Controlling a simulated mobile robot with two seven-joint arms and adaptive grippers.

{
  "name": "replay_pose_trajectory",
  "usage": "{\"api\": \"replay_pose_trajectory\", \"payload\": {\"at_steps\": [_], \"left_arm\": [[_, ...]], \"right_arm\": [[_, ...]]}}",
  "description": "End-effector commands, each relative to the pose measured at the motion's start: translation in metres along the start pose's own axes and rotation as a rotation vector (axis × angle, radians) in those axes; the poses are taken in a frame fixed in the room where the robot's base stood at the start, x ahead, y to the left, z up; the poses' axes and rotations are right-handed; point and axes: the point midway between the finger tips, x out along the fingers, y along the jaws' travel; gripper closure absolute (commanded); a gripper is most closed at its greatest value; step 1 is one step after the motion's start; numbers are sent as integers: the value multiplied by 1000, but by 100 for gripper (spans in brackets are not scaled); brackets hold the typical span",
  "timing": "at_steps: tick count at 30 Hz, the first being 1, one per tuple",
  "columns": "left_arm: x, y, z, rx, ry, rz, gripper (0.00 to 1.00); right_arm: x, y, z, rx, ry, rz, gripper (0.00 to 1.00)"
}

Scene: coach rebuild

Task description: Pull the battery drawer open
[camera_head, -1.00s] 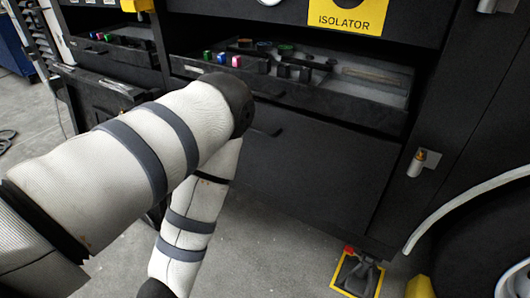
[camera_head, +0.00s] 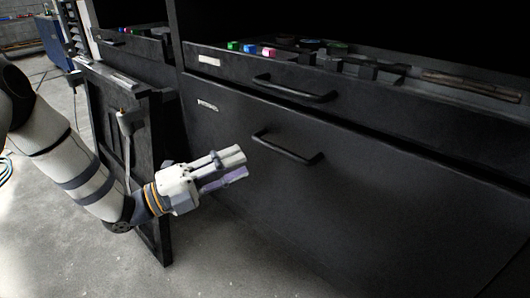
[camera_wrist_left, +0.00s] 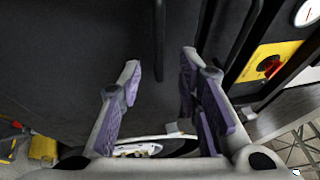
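The large black lower drawer front (camera_head: 340,190), which looks like the battery drawer, appears shut. It has a black bar handle (camera_head: 287,147) near its top and a small pale label. My left gripper (camera_head: 238,166) is open and empty, just left of and slightly below this handle in the head view, apart from it. In the left wrist view my gripper (camera_wrist_left: 160,72) has its fingers spread, and the handle (camera_wrist_left: 161,40) shows as a dark bar lying between the finger lines, farther out. No label wording is readable. My right gripper is not in view.
Above is a shallow open-topped drawer with its own handle (camera_head: 293,88) and small coloured parts inside. A black frame stand (camera_head: 130,120) stands behind my left arm. The wrist view shows a red switch on a yellow plate (camera_wrist_left: 268,65). Grey floor lies clear below.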

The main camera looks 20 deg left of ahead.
Motion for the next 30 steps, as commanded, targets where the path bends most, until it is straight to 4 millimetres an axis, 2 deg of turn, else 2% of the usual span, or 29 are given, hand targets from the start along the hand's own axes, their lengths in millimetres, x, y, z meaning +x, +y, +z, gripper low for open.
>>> {"api": "replay_pose_trajectory", "payload": {"at_steps": [6,12,16,22,23,27,30], "left_arm": [[57,0,-2,-3,3,0,68],[92,1,-1,-6,0,4,68],[100,1,-1,-6,0,4,68],[100,0,-1,-7,-1,4,68],[100,1,-1,-7,-1,4,71],[100,1,-1,-7,-1,4,100],[100,1,-1,-7,-1,5,100]], "right_arm": [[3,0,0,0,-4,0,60],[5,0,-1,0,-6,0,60],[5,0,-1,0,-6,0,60],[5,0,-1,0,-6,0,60],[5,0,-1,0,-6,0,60],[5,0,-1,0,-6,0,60],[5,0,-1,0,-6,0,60]]}}
